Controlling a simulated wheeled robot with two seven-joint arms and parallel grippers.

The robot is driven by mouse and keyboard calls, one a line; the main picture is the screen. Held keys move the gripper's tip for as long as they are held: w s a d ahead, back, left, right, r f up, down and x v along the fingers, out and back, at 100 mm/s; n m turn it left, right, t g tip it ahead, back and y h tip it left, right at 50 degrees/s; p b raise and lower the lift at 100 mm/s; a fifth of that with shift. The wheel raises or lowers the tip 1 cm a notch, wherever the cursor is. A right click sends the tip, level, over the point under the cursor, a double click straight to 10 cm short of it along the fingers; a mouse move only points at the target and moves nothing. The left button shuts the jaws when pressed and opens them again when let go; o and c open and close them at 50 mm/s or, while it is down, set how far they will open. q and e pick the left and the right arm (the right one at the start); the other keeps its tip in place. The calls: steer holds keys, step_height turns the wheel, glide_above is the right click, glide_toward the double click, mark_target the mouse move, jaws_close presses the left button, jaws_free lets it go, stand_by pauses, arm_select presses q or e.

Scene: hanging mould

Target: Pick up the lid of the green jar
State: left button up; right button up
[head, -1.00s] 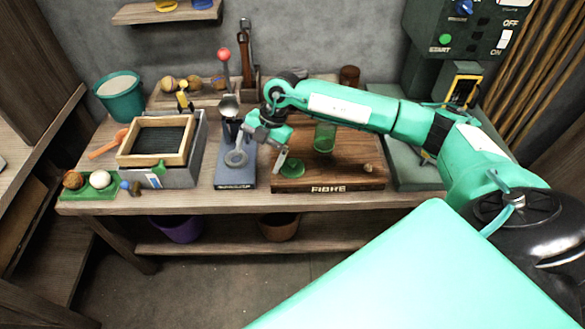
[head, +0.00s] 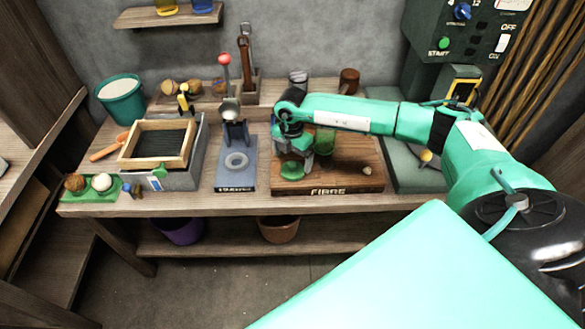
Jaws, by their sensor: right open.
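The green jar (head: 325,142) stands on a dark wooden board (head: 345,176) marked FIBRE, partly hidden by my right gripper. A round green lid (head: 291,171) lies on the board, in front and to the left of the jar. My right gripper (head: 294,161) points down just over the lid, with its jaws open. One finger overlaps the lid's back right edge in the picture; I cannot tell whether they touch. My left gripper is out of view.
A grey-blue stand with a ring (head: 236,162) is left of the board. Further left are a wood-framed tray (head: 157,143) and a teal bucket (head: 121,99). A small pale lump (head: 367,170) lies on the board's right side.

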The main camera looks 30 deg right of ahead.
mark_target(292, 165)
step_height(292, 165, down, 4)
steer(key=shift+f+p, duration=0.25)
steer(key=shift+p, duration=0.25)
steer(key=shift+c, duration=0.5)
steer(key=c, duration=1)
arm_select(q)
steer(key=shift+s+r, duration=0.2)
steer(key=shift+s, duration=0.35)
arm_select(e)
steer(key=shift+o, duration=0.2)
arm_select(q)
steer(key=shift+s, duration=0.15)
